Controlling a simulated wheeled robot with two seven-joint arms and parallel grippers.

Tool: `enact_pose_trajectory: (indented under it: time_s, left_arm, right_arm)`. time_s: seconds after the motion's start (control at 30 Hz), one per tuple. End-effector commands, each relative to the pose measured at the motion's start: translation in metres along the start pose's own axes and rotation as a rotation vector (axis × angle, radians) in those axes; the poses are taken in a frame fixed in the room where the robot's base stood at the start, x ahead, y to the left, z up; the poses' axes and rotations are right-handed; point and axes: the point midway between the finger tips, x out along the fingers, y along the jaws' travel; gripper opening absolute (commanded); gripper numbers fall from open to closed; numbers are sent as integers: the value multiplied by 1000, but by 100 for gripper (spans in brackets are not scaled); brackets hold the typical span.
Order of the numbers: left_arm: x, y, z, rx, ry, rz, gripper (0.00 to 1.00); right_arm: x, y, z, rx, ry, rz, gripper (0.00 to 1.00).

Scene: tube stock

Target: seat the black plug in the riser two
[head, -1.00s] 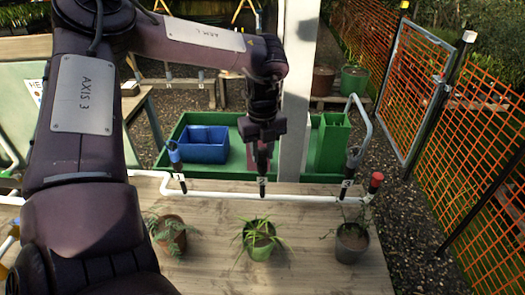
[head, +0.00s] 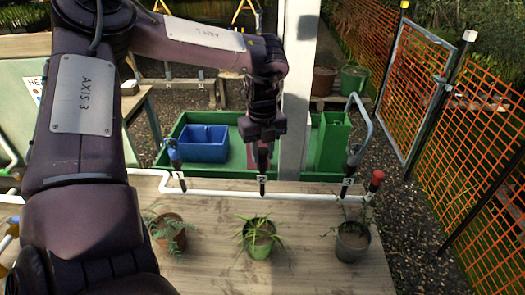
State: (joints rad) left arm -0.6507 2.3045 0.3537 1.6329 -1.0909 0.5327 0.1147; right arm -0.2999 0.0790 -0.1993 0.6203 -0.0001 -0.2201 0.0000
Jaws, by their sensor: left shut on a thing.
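Riser two (head: 262,187) is a short dark upright with a white "2" label on the white pipe at the table's back edge. My left gripper (head: 263,164) points straight down directly above it, its fingertips at or just over the riser's top. It is shut on the black plug, which is mostly hidden between the fingers and blends with the dark riser. I cannot tell whether the plug is inside the riser or only over it. My right gripper is not in view.
Riser one (head: 180,182), with a blue-topped piece, stands left. Riser three (head: 347,184), with a grey bent tube (head: 364,115), stands right beside a red cap (head: 377,178). A white post (head: 296,90) rises close behind my gripper. Potted plants (head: 259,240) stand in front.

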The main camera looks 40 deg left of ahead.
Motion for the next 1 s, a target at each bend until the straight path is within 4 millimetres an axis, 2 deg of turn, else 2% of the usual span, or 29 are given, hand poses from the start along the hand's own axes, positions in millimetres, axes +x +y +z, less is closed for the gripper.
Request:
enact_pose_trajectory:
  time_s: [0.1,0.13,0.3,0.67,1.0]
  left_arm:
    - [2,1,-1,1,3,4,6]
    - [2,1,-1,1,4,4,31]
    - [2,1,-1,1,3,3,53]
    - [-5,0,0,1,1,1,53]
    - [-60,0,0,1,-1,2,53]
  right_arm:
    - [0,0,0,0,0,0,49]
    - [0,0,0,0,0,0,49]
    - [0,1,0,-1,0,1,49]
    - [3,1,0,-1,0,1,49]
    - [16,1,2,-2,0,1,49]
